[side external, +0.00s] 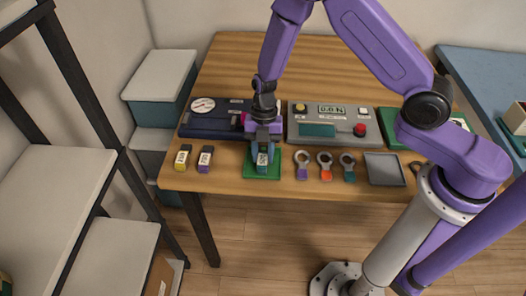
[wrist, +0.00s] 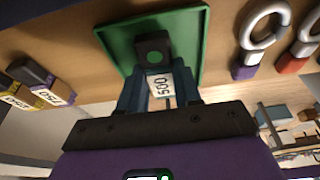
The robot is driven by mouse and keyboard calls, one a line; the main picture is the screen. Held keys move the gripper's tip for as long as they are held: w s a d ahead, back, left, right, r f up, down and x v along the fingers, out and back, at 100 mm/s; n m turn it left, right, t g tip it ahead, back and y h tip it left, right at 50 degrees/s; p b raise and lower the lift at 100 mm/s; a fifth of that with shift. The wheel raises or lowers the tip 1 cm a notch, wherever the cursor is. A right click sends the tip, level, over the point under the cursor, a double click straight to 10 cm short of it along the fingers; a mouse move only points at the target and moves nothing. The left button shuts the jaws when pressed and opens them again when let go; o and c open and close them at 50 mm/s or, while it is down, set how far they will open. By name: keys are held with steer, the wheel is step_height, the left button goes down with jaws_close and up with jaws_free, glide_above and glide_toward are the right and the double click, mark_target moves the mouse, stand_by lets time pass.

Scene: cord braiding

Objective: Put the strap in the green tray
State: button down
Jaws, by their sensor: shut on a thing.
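The green tray (side external: 274,174) lies at the table's front edge; it also fills the top middle of the wrist view (wrist: 190,35). My gripper (side external: 263,150) points down over this tray. Its fingers (wrist: 158,75) are shut on a dark labelled block (wrist: 153,46), whose white label reads 500. The block is within the tray's outline; I cannot tell whether it touches the tray floor. No thing is plainly recognizable as a strap, and I cannot tell whether the held block is it.
Several ring-ended pieces (side external: 325,165) and a grey tray (side external: 384,169) lie to the right. A dark blue device (side external: 212,119) and a grey control box (side external: 333,124) stand behind.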

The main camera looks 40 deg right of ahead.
steer(key=shift+f, duration=0.25)
stand_by(0.7)
steer(key=c, duration=0.7)
jaws_free()
step_height(320, 180, up, 11)
stand_by(0.5)
